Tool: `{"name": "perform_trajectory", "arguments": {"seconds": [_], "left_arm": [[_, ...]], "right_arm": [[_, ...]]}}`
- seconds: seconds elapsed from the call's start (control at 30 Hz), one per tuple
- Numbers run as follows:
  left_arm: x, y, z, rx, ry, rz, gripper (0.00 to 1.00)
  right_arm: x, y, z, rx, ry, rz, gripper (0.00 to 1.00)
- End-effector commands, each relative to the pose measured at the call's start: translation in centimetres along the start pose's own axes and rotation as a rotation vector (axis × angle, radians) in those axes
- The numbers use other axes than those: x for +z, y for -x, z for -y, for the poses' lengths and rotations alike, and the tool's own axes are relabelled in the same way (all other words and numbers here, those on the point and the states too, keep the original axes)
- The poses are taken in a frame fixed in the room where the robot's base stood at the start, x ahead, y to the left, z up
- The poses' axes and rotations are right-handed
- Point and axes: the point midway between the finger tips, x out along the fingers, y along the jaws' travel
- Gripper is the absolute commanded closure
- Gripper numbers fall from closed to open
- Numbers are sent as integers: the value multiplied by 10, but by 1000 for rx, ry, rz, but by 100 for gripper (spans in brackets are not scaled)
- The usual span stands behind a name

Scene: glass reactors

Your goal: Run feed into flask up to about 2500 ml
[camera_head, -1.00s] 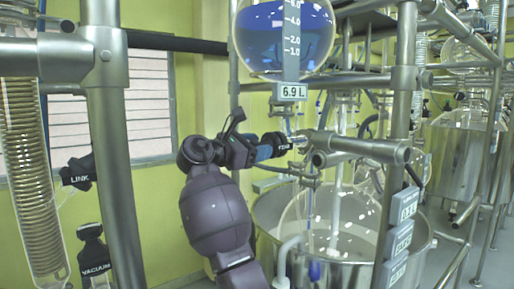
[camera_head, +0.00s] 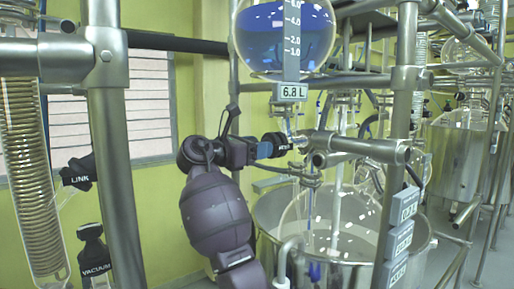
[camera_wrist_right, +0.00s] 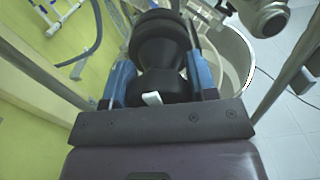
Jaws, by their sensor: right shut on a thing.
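The round glass feed vessel (camera_head: 262,45) holds blue liquid and has a scale; the display (camera_head: 290,92) under it reads 6.8 L. Below it, my right gripper (camera_head: 266,150) is shut on a black valve knob (camera_head: 282,144) at the outlet line. In the right wrist view the knob (camera_wrist_right: 160,45) sits between the blue fingers of my right gripper (camera_wrist_right: 160,85). The clear round flask (camera_head: 300,215) sits lower, in a metal bath (camera_head: 268,215). Some blue shows at a tube inside it; its liquid level is hard to tell. My left gripper is not in view.
Tilted displays (camera_head: 404,205) hang on the post right of the flask, too small to read surely. Steel posts (camera_head: 113,140) and bars frame the rig. Black LINK (camera_head: 77,172) and VACUUM (camera_head: 93,255) knobs are at left.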

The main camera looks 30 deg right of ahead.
Motion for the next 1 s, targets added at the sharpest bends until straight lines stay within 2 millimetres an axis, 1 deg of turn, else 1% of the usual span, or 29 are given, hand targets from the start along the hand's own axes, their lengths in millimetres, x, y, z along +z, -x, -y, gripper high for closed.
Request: {"name": "perform_trajectory", "arguments": {"seconds": [0.03,0.17,0.2,0.43,0.57,0.67,0.87,1.0], "left_arm": [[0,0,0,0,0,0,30],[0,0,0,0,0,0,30],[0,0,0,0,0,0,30],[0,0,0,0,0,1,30],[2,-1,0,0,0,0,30],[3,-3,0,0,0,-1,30],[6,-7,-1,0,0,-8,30],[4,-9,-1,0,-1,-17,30]], "right_arm": [[-2,0,0,-1,3,-1,44],[-2,0,0,-1,2,-1,24],[-1,0,0,-1,2,-1,22],[-1,0,0,-1,0,-1,22],[-1,6,0,0,0,-1,22],[-1,19,0,3,-1,-1,22],[-2,55,0,3,0,-2,22],[-2,79,0,2,1,-2,22]]}}
